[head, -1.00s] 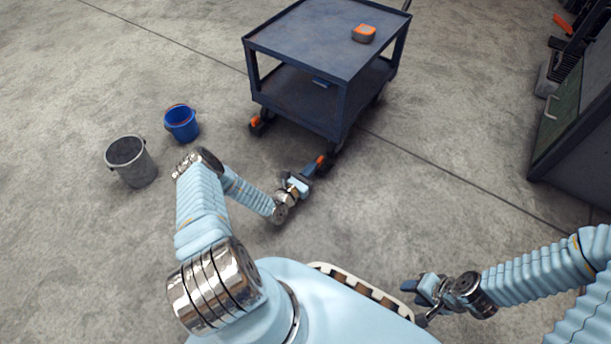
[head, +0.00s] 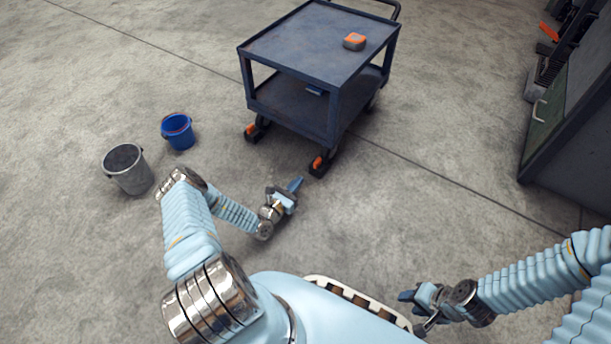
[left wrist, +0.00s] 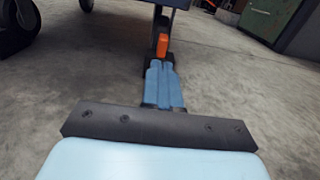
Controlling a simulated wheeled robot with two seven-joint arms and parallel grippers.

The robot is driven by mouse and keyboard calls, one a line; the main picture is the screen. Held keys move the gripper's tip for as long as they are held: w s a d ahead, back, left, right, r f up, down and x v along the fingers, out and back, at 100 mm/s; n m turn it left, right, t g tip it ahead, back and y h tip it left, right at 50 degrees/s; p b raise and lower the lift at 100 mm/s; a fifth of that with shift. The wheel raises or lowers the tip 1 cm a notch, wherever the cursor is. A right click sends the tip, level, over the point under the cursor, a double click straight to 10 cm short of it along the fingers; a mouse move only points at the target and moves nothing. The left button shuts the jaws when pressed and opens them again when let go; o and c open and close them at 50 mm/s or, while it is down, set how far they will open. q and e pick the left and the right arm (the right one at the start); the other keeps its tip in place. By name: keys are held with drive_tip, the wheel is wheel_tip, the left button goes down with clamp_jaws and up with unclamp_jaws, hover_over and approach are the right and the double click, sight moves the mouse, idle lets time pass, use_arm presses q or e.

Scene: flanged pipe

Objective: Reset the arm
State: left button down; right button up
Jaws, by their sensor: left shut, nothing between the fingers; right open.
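My left gripper (head: 296,184) is shut and empty in the head view, low over the floor in front of the cart's near wheel. Its closed blue fingers also show in the left wrist view (left wrist: 163,86), pointing toward a caster with an orange brake pedal (left wrist: 163,46). In the head view that orange pedal (head: 317,162) is beyond the fingertips, with a gap between them. My right gripper (head: 408,297) is open at the lower right, beside the front of my base. What lies between its fingers is too small to tell.
The dark blue cart (head: 290,105) stands ahead with an orange and grey device (head: 354,41) on top. A grey bucket (head: 128,170) and a blue bucket (head: 177,131) stand at left. A dark green cabinet (head: 560,125) is at right. Open floor lies between.

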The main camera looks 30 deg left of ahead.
use_arm(q)
drive_tip(key=s, duration=0.4)
drive_tip(key=s+p, duration=0.1)
drive_tip(key=s, duration=0.1)
drive_tip(key=shift+s+a, duration=0.25)
drive_tip(key=shift+a, duration=0.1)
drive_tip(key=shift+r, duration=0.1)
